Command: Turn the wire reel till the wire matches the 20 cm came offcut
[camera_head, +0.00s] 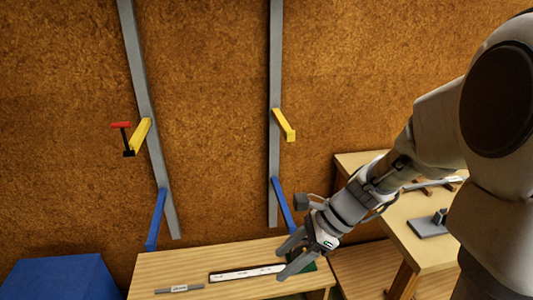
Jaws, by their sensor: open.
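My gripper (281,264) is open, its two fingers pointing left over the right part of the wooden bench (215,260). A short grey bar with a white label (180,288), which looks like the came offcut, lies near the bench's front left. The label is too small to read surely. A long white strip with a dark border (245,273) lies in the middle, its right end at my fingers. A dark green patch (309,267) shows behind my gripper, mostly hidden. I cannot make out the wire reel or any wire.
A blue box (60,279) stands left of the bench. Grey wall rails carry yellow brackets (285,125), blue brackets (156,218) and a red-and-black clamp (122,136). A second wooden table at right holds a grey plate with a dark knob (432,225).

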